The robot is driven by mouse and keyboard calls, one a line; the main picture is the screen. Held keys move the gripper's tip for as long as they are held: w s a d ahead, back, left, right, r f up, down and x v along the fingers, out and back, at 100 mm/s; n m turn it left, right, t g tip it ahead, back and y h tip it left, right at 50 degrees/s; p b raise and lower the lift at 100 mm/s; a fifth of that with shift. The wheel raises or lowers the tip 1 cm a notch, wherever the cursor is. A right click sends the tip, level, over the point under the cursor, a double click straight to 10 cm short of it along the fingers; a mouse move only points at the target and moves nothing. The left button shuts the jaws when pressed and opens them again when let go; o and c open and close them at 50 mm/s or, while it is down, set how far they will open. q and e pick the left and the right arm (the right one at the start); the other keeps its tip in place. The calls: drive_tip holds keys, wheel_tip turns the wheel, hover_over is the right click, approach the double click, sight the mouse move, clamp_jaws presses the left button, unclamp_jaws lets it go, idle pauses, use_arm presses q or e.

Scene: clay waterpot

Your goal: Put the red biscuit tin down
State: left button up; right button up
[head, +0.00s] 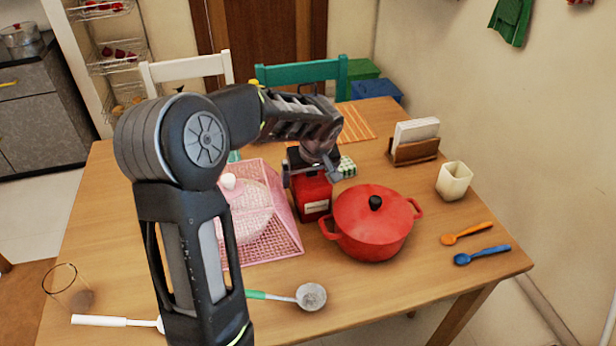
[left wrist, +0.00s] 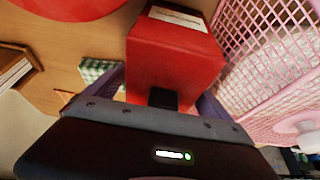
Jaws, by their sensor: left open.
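The red biscuit tin (head: 315,200), a boxy tin with a pale label, stands upright on the wooden table (head: 375,283) between the red pot and the pink mesh cover. My left gripper (head: 313,177) is open at the top of the tin, with its fingers on either side. In the left wrist view the tin (left wrist: 172,50) fills the space between the parted fingers. I cannot tell whether the fingers touch it. Part of the tin's top is hidden by the gripper. My right gripper is not in view.
A red lidded pot (head: 372,228) is close on the tin's right, and a pink mesh cover (head: 283,232) close on its left. A green checked item (head: 347,166) lies behind. A ladle (head: 311,297) lies in front, and spoons (head: 466,233) lie at the right.

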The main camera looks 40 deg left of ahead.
use_arm(q)
drive_tip(key=v, duration=1.1)
drive_tip(key=shift+d+r, duration=0.15)
drive_tip(key=shift+r, duration=0.1)
drive_tip(key=shift+o, duration=0.4)
